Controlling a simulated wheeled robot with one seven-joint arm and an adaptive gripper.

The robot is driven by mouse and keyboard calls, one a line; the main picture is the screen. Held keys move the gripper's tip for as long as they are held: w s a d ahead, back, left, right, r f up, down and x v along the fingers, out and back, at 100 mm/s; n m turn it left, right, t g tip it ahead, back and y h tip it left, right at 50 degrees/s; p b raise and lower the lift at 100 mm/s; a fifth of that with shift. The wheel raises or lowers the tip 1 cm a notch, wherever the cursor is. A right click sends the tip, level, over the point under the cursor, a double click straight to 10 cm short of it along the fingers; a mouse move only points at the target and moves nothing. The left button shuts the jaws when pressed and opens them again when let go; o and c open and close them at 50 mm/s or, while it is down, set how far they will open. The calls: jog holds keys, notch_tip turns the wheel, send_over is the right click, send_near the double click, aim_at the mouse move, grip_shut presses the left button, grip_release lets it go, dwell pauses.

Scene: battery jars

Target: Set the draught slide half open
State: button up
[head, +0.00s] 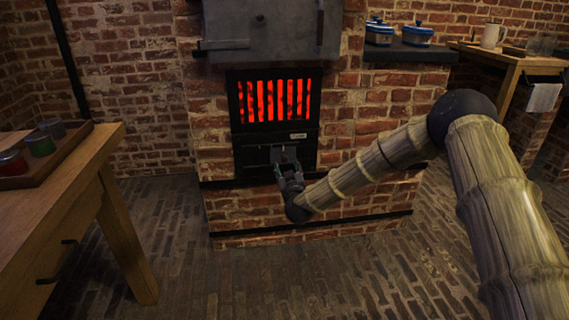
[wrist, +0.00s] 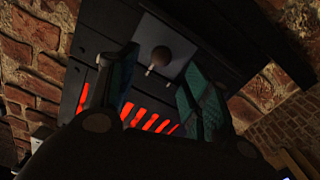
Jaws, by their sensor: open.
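The draught slide (head: 284,155) is a grey plate with a knob, low on the black stove front and below the glowing red grate. In the wrist view the slide's plate (wrist: 165,40) and its round dark knob (wrist: 161,55) show beyond the fingers. My gripper (head: 288,172) is in front of the slide, at its lower part. In the wrist view my gripper (wrist: 155,85) is open, with the knob seen in the gap between the teal-padded fingers. I cannot tell whether the fingers reach around the knob. In the head view the gripper partly hides the slide.
The red grate (head: 274,100) glows above the slide, with a small pale label (head: 298,136) beneath it. A brick ledge (head: 340,205) projects below the stove front. A wooden table (head: 60,170) with a tray of jars stands left. Blue-lidded pots (head: 412,37) sit on a shelf right. Floor between is clear.

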aim_at(285, 160)
jog(key=w, duration=0.2)
jog(key=w+b, duration=0.1)
jog(key=w, duration=0.1)
jog(key=w+b, duration=0.1)
jog(key=w, duration=0.2)
jog(key=shift+w+a, duration=0.1)
jog(key=shift+a, duration=0.15)
jog(key=shift+c, duration=0.5)
grip_shut()
